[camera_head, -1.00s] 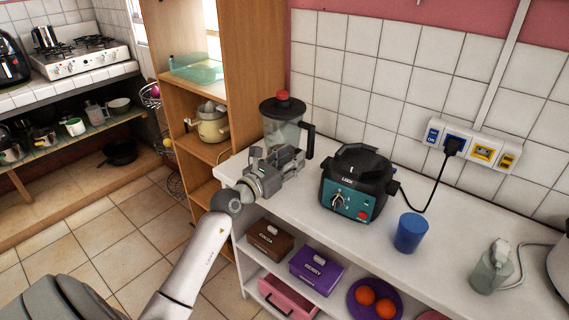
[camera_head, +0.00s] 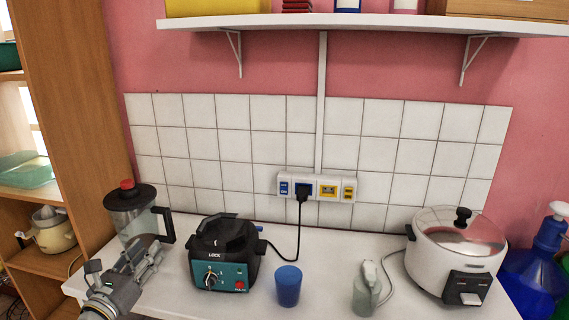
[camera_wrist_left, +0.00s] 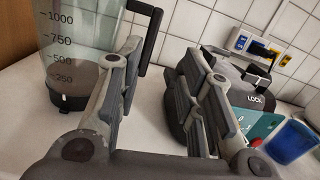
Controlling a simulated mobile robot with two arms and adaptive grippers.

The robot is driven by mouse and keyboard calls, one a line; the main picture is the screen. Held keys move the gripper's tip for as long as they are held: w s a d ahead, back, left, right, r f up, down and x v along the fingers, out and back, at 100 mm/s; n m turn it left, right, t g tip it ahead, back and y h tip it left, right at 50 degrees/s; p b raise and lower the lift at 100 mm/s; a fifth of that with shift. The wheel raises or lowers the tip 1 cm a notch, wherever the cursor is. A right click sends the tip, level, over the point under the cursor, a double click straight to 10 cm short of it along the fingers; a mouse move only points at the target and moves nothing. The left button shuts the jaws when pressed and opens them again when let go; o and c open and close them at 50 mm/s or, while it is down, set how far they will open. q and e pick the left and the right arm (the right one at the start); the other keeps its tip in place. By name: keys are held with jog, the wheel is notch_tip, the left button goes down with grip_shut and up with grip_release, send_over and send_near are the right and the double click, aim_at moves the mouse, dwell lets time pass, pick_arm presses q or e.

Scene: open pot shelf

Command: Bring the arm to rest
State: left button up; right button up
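My left gripper (camera_head: 143,258) is at the left end of the white counter, in front of the blender jug and left of the teal and black appliance base. In the left wrist view its two fingers (camera_wrist_left: 163,90) stand apart with nothing between them; counter and tiles show through the gap. The blender jug (camera_head: 136,222), clear with a black lid and red knob, stands upright behind the gripper. The jug's measuring marks show in the left wrist view (camera_wrist_left: 75,45). The base (camera_head: 222,258) has a dial and the word LOCK. My right gripper is not in view.
A blue cup (camera_head: 288,285), a grey-green jug (camera_head: 366,292) and a white cooker (camera_head: 455,250) stand along the counter (camera_head: 325,262). A socket strip (camera_head: 317,188) is on the wall. A shelf (camera_head: 350,22) hangs above. A wooden shelf unit (camera_head: 75,100) stands left.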

pick_arm(q)
jog(key=s+r+n+t+y, duration=0.35)
jog(key=s+n+y, duration=0.35)
jog(key=n, duration=0.8)
jog(key=s+a+f+n+g+y, duration=0.1)
jog(key=s+f+n+g+y, duration=0.35)
jog(key=n, duration=0.45)
jog(key=s+d+f+n+g+h, duration=0.25)
jog(key=s+f+n+g, duration=0.2)
jog(key=f, duration=0.35)
jog(key=s+d+f+n+g+h, duration=0.25)
jog(key=s+f+n+g, duration=0.2)
jog(key=f, duration=0.35)
jog(key=s+d+f+n+g+h, duration=0.1)
jog(key=s+d+f+g+h, duration=0.2)
jog(key=s+d, duration=0.35)
jog(key=s+d+f+g+h, duration=0.2)
jog(key=s+d+f, duration=0.1)
jog(key=s+d, duration=0.35)
notch_tip(320, 180, down, 24)
jog(key=g, duration=0.1)
jog(key=s+a+f+g, duration=0.1)
jog(key=s+a+f, duration=0.2)
jog(key=s+f, duration=1.4)
jog(key=shift+s+f+g, duration=0.2)
jog(key=shift+f+g, duration=0.2)
jog(key=shift+f, duration=0.25)
